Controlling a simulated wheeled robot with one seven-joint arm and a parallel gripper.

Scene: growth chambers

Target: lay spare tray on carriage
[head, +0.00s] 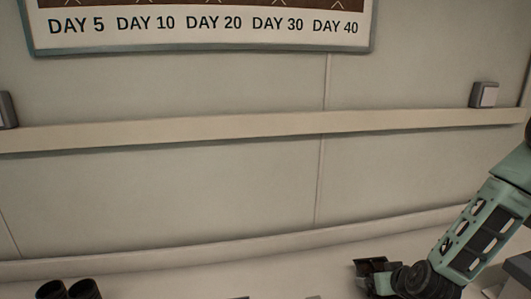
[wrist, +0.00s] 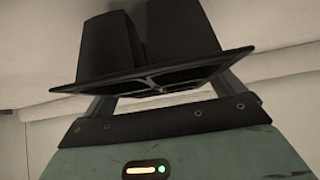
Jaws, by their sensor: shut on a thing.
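The spare tray (wrist: 180,60) is black, with a flat rim and two deep cells that point upward in the wrist view. I cannot tell there how much of that shape is tray and how much is gripper. I cannot make out the carriage in either view.
Two black round-topped things (head: 68,290) show at the bottom left, cut off by the frame. A pale wall with a horizontal rail (head: 250,128) fills most of the head view. A day-marked chart (head: 200,25) hangs above. Grey-white blocky shapes (head: 518,270) are at the lower right.

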